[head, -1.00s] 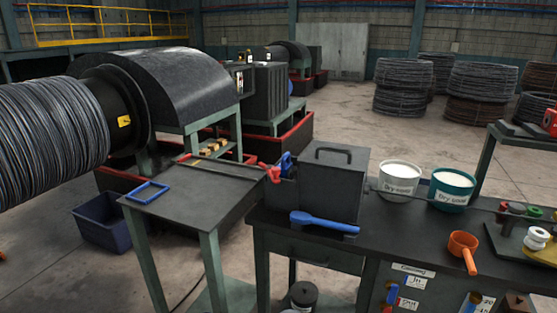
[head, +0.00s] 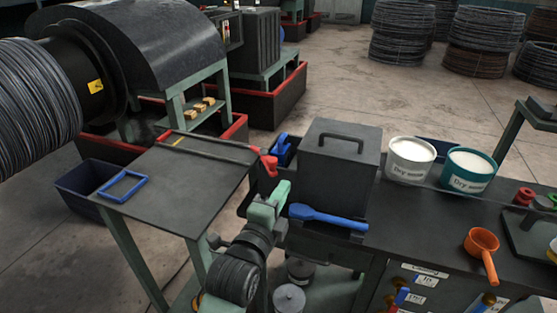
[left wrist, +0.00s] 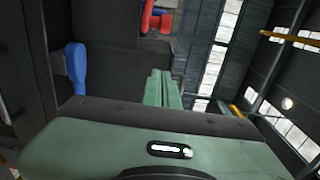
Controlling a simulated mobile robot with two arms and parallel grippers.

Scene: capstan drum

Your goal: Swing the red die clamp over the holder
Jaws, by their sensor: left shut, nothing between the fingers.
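The red die clamp (head: 269,165) stands at the left edge of the dark box, beside a blue part (head: 282,149). It also shows at the top of the left wrist view (left wrist: 156,18). My left gripper (head: 283,187) is shut and empty, just below and right of the red clamp in the head view, apart from it. Its closed green fingers (left wrist: 162,88) point toward the dark surface in the left wrist view. The holder cannot be clearly told apart from the dark box. My right gripper is not in view.
A lidded grey box (head: 338,165) and a blue scoop (head: 328,217) lie close right of my gripper. A side table (head: 180,180) with a blue frame (head: 122,186) is left. Two buckets (head: 410,160) and an orange scoop (head: 482,245) are further right.

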